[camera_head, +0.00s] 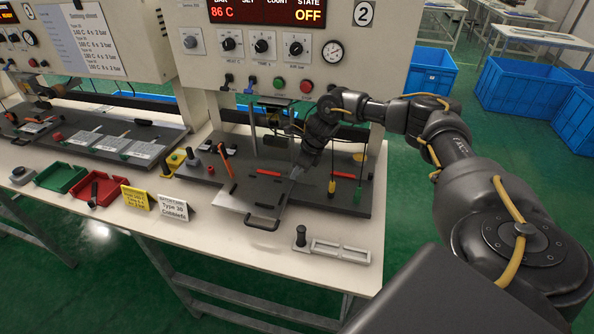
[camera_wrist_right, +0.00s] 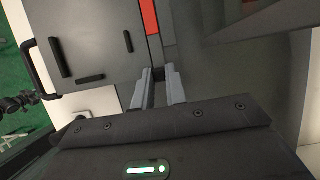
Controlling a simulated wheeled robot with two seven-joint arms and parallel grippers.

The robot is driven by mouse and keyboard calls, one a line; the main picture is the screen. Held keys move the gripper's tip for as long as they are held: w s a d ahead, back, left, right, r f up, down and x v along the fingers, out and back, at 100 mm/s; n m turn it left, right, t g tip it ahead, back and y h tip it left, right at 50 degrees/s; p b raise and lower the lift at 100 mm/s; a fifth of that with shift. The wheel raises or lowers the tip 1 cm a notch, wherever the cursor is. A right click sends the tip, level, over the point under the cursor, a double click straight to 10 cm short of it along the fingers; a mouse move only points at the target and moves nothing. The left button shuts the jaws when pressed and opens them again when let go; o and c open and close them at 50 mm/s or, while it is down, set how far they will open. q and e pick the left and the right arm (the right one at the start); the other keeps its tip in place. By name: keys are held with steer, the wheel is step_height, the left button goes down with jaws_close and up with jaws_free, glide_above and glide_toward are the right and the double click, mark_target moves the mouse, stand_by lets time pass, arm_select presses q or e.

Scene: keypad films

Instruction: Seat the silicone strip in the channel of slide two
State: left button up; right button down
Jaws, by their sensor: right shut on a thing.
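Slide two (camera_head: 240,200), a flat grey plate with a dark front handle (camera_head: 262,222), lies at the front of press two's dark base. In the wrist view, slide two (camera_wrist_right: 110,25) carries several short black bars, with its handle (camera_wrist_right: 38,72) at left. My right gripper (camera_head: 296,174) is low over the slide's right side, pointing down. In the wrist view, its two grey fingers (camera_wrist_right: 161,88) are close together. The thing between them is too unclear to name. I cannot make out the silicone strip or channel for certain. A red bar (camera_wrist_right: 150,16) lies just beyond the fingers. My left gripper is not shown.
Press two's panel (camera_head: 295,50) rises behind, reading 86 C and OFF. A pale slotted tray (camera_head: 339,259) lies at the front right. A white card (camera_head: 174,207), yellow card (camera_head: 136,198), red tray (camera_head: 94,190) and green tray (camera_head: 60,177) stand left. Blue crates (camera_head: 519,88) are beyond.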

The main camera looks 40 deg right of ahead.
steer(key=shift+f, duration=0.15)
steer(key=c, duration=1.3)
jaws_free()
steer(key=shift+c, duration=0.2)
steer(key=b+v, duration=0.2)
steer(key=v, duration=0.9)
